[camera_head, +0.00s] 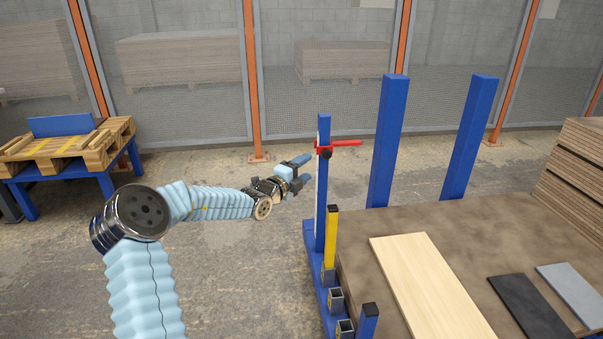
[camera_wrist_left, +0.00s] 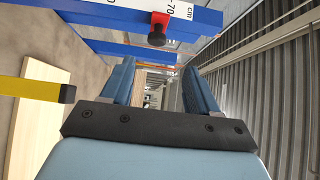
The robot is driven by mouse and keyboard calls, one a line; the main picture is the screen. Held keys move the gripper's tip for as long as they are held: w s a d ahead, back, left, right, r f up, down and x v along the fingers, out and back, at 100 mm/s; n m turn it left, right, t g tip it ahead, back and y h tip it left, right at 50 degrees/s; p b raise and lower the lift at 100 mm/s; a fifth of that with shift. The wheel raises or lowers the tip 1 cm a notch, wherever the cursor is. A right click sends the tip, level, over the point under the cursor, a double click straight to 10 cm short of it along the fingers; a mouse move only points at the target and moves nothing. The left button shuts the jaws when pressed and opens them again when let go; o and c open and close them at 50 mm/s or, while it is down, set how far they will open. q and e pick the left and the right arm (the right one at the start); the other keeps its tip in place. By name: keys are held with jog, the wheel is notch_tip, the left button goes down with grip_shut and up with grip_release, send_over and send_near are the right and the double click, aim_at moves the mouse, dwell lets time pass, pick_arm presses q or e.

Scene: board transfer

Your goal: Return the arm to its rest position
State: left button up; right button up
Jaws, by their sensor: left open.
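My left arm comes in from the left in the head view, sleeved in light blue. Its gripper (camera_head: 305,171) is open and empty, just left of the blue post with the red pointer. In the left wrist view the two blue fingers (camera_wrist_left: 152,88) stand apart with nothing between them. My right gripper is in neither view.
A blue post (camera_head: 323,200) with a red pointer (camera_head: 340,143) and a yellow post (camera_head: 330,240) stand at the table's left edge. The brown table (camera_head: 460,225) bears a pale wood board (camera_head: 425,280), a black board (camera_head: 528,308) and a grey board (camera_head: 575,290). Open floor lies left of it.

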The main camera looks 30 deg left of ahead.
pick_arm(q)
jog(key=shift+s, duration=0.55)
jog(key=s+d+f+m+g+h, duration=0.2)
jog(key=s+d+f+m+g, duration=0.35)
jog(key=d+f+m, duration=0.55)
jog(key=s+d+f+m+g+h, duration=0.3)
jog(key=s+d+f+m+g, duration=0.35)
jog(key=f, duration=0.75)
jog(key=s+d+f+m+g+y, duration=0.1)
jog(key=s+d+f+m+g, duration=0.3)
jog(key=s+m, duration=0.6)
jog(key=s+d+f+m+y, duration=0.1)
jog(key=s+f+m+y, duration=0.1)
jog(key=s+f+m, duration=0.65)
jog(key=s+d+f+m+g+y, duration=0.1)
jog(key=s+d+f+m+g, duration=0.15)
jog(key=s+m, duration=0.85)
jog(key=w+d+m, duration=0.1)
jog(key=w+d+r+m+t, duration=0.1)
jog(key=d+m, duration=0.1)
jog(key=d, duration=0.1)
jog(key=shift+w+r+m+t+h, duration=0.25)
jog(key=shift+w+r+m+h, duration=0.05)
jog(key=shift+w+r+m, duration=0.1)
